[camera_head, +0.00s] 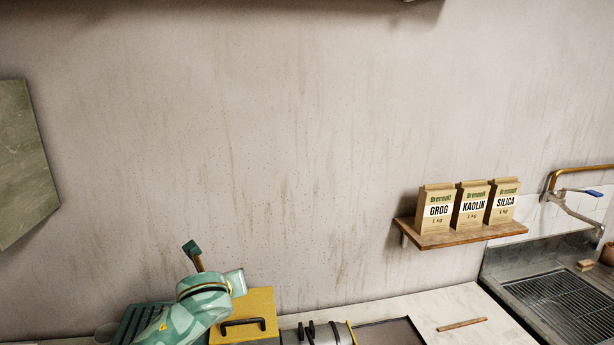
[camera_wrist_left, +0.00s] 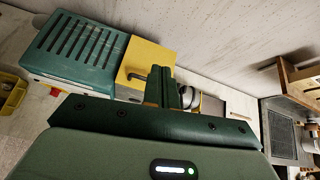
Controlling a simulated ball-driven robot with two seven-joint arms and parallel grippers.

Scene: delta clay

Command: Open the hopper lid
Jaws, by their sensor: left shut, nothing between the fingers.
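The hopper lid (camera_head: 258,304) is yellow with a black bar handle (camera_head: 242,324). It appears shut on the machine at the bottom of the head view. My left arm, in mint camouflage, covers its left side there, and the left fingertips cannot be made out. In the left wrist view, my left gripper (camera_wrist_left: 166,76) is shut and empty. Its dark green fingers overlap the right part of the yellow lid (camera_wrist_left: 160,52), just right of the handle (camera_wrist_left: 137,76). I cannot tell whether they touch it. My right gripper is not in view.
A green slotted housing (camera_wrist_left: 80,46) adjoins the lid on the left. A metal barrel (camera_wrist_left: 190,97) extends to its right. A wooden stick (camera_head: 462,324) lies on the worktop. A shelf (camera_head: 460,236) with three clay-material bags and a sink (camera_head: 560,300) are farther right.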

